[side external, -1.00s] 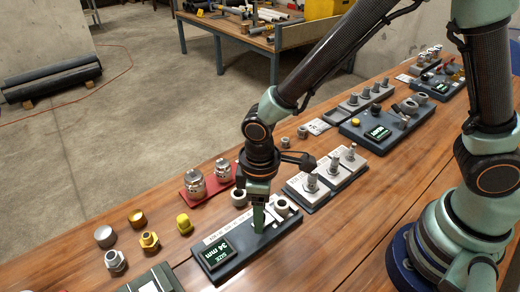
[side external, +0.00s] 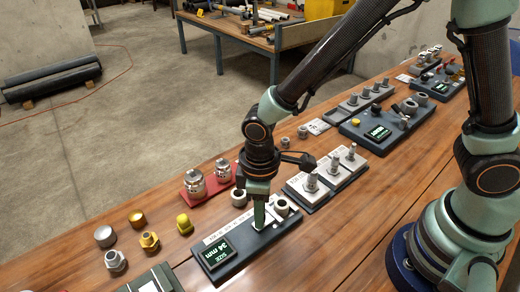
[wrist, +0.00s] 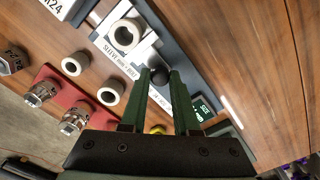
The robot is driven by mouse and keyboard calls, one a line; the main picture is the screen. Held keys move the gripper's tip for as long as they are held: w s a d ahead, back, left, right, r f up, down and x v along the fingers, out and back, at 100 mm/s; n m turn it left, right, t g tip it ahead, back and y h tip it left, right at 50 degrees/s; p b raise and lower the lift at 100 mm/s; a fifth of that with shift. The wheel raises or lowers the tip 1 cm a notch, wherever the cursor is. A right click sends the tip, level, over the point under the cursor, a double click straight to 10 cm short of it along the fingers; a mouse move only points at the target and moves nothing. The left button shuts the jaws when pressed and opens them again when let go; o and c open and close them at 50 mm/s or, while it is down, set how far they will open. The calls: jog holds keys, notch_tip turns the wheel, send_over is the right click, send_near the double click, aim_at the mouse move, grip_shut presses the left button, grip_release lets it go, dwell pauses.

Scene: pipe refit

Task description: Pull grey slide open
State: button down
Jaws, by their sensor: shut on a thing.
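The sleeve gauge is a dark blue-grey block (side external: 236,251) with a pale scale strip and a lit display (side external: 221,252) that appears to read 34 mm. The grey slide (wrist: 145,50) lies along its top, with a dark round knob (wrist: 160,76). A pale sleeve ring (wrist: 125,35) sits at the gauge's far end from the display; it also shows in the side view (side external: 281,207). My gripper (wrist: 162,78) is shut on the knob, one green finger on each side. In the side view my gripper hides the knob and part of the slide.
A red tray (side external: 207,187) with metal fittings and a loose ring (side external: 239,197) stand just behind the gauge. A grey fitting stand (side external: 327,178) is at its right. Yellow and metal fittings (side external: 149,241) lie left. The wood in front is clear.

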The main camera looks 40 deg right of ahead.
aim_at(248, 235)
dwell(0.8)
jog(key=shift+a+r, duration=0.1)
jog(key=shift+a, duration=1.55)
jog(key=c, duration=0.7)
grip_release()
jog(key=shift+o, duration=0.2)
jog(key=shift+d, duration=0.1)
notch_tip(248, 235, up, 12)
